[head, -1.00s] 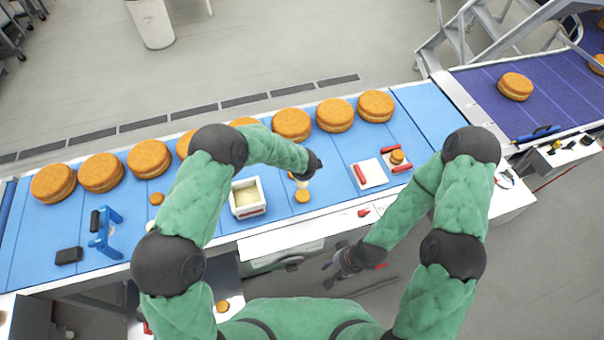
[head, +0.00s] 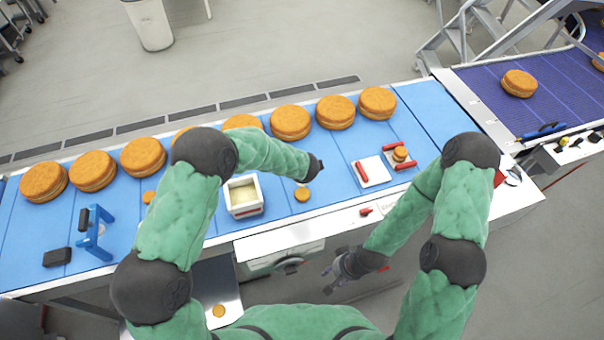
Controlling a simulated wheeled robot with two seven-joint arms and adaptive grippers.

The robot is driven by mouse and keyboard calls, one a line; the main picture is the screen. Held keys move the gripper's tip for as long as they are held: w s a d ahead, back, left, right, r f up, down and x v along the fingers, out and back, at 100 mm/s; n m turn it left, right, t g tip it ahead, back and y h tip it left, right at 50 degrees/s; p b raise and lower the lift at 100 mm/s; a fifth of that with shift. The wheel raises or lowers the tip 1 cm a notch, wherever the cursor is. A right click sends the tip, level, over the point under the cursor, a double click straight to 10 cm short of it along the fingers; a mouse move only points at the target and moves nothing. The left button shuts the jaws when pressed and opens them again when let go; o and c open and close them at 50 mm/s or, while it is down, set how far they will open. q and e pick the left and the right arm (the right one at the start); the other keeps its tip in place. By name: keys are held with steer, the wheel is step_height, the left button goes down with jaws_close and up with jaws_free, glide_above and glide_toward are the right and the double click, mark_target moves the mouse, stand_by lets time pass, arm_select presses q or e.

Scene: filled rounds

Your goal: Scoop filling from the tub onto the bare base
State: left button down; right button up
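The white tub (head: 259,190) with pale cream filling sits on the blue belt in the middle of the head view. A small bare orange-brown base (head: 302,194) lies on the belt just right of the tub. My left arm reaches over the belt behind the tub. The dark end of my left gripper (head: 316,168) shows just beyond the base; its fingers and anything in them are hidden. My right gripper (head: 332,279) is low in front of the belt, open and empty, away from tub and base.
Large filled rounds (head: 290,122) line the belt's far side. Two white plates with red bars (head: 372,173) lie to the right, one bearing a small round (head: 400,154). A blue stand (head: 91,235) and a black block (head: 57,257) are at the left.

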arm_select(q)
steer(key=s+f+t+b, duration=0.4)
steer(key=s+t+b, duration=0.3)
steer(key=b, duration=1.7)
steer(key=shift+d+f+y+b, duration=0.3)
steer(key=shift+y+b, duration=0.1)
stand_by(1.5)
